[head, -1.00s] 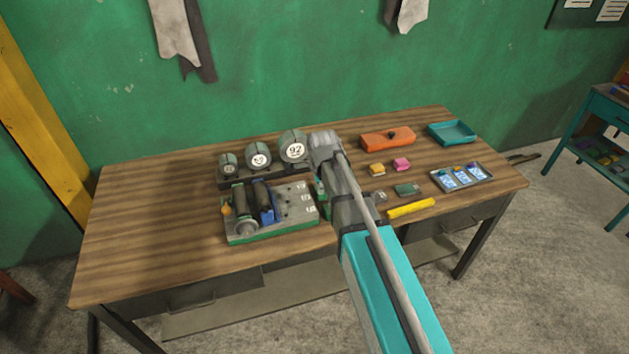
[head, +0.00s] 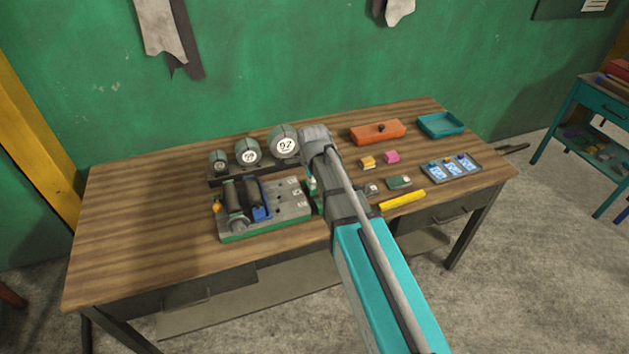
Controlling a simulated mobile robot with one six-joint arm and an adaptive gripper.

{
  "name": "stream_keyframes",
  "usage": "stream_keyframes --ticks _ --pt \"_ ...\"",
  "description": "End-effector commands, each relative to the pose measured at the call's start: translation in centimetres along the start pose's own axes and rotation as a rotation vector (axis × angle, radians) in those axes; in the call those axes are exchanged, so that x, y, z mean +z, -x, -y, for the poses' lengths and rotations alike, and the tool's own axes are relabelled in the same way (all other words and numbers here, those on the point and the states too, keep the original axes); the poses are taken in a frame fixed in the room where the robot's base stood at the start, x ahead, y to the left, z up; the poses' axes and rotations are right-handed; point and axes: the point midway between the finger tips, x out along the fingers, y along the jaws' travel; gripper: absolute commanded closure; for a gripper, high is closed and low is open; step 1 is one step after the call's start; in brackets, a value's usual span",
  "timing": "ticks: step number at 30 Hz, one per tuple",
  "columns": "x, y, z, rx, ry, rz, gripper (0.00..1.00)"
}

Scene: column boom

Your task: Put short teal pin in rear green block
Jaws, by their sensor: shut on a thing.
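My arm reaches over the table, and its wrist end (head: 316,140) is above the right end of the green-edged fixture. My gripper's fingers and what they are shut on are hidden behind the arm. A small green part (head: 313,184) shows at the arm's left edge, partly covered; I cannot tell whether it is a green block. A dark green block (head: 399,182) lies right of the arm. I cannot make out the short teal pin for certain; a grey tray (head: 428,178) at the right holds blue cards with small coloured pieces on them.
The fixture (head: 290,208) carries dark cylinders and a blue part. Round gauges (head: 248,152) stand behind it. The table's left side is clear.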

Motion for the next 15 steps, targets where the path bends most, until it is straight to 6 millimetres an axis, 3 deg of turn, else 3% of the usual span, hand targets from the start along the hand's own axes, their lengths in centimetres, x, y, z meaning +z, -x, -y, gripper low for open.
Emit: stream_keyframes --ticks 9,15 --pt "0.0 -2.7 -0.5 0.000 0.000 0.000 1.00" --pt "0.0 -3.4 -0.7 0.000 0.000 0.000 1.00"
